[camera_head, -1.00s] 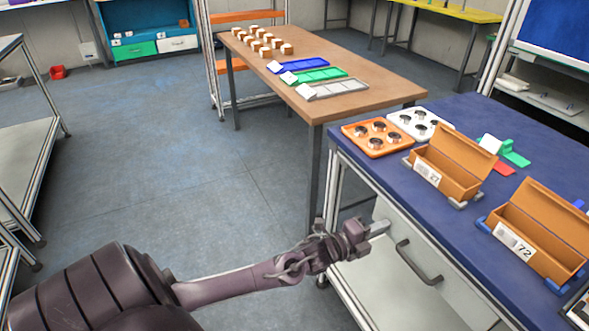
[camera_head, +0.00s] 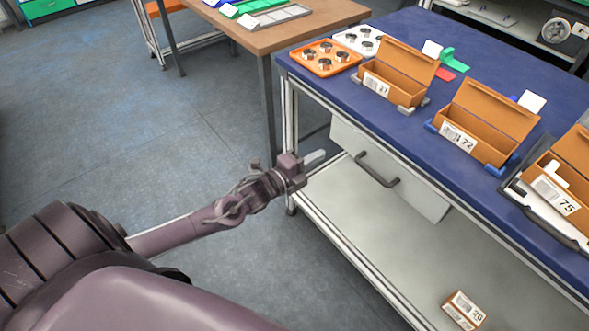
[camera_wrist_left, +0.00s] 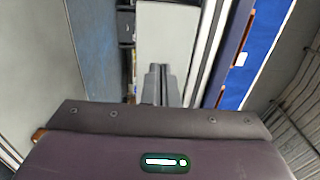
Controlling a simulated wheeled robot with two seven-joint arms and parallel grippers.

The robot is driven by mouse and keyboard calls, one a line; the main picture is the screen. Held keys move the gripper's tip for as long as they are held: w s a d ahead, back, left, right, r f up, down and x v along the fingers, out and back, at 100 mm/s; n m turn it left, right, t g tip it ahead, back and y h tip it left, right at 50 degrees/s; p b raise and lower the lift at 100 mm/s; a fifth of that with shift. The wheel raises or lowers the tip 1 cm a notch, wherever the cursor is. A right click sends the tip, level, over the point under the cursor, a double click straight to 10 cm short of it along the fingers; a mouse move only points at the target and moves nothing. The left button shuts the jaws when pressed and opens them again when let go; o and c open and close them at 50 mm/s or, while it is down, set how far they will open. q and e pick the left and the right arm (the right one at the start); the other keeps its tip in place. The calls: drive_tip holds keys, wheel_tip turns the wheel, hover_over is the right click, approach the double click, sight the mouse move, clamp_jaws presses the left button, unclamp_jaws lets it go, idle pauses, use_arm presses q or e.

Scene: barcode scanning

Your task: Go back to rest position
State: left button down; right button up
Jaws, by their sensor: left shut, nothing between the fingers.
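My left arm comes in from the lower left in the head view. Its gripper (camera_head: 315,158) is shut and empty, held in front of the blue-topped workbench's left edge, near the drawer. In the left wrist view the closed fingers (camera_wrist_left: 160,75) point away from the camera, with nothing between them. My right gripper is in neither view.
The blue workbench (camera_head: 430,130) carries open orange boxes, one marked 72 (camera_head: 480,125) and one marked 75 (camera_head: 560,185), plus an orange tray (camera_head: 325,58). A small box (camera_head: 464,310) lies on its lower shelf. A wooden table (camera_head: 300,30) stands behind. Floor (camera_head: 120,110) at left is clear.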

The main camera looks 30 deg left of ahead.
use_arm(q)
drive_tip(key=shift+v, duration=3.05)
drive_tip(key=s+a+f+n+g+y+p, duration=0.2)
drive_tip(key=a+f+n+g+y+p, duration=0.3)
drive_tip(key=f, duration=0.7)
drive_tip(key=s+a+f+n+g+y, duration=0.25)
drive_tip(key=s+f+n, duration=0.45)
drive_tip(key=s+f, duration=0.6)
drive_tip(key=s+d+f+n+g+p, duration=0.1)
drive_tip(key=s+d+f, duration=0.3)
drive_tip(key=s, duration=0.4)
drive_tip(key=s+d+f+n+g+h+p, duration=0.1)
drive_tip(key=s+d+f+n+g, duration=0.3)
drive_tip(key=s+f, duration=0.2)
drive_tip(key=s+d+f+n+g+p, duration=0.1)
drive_tip(key=s+d+f+n+g, duration=0.1)
drive_tip(key=s, duration=0.8)
wheel_tip(320, 180, down, 3)
drive_tip(key=shift+s+d+r+n+g, duration=0.1)
drive_tip(key=shift+s+d+n+g, duration=0.25)
drive_tip(key=shift+d+g, duration=0.5)
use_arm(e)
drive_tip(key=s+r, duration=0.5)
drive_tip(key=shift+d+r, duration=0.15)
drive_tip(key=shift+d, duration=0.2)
use_arm(q)
drive_tip(key=shift+d, duration=0.1)
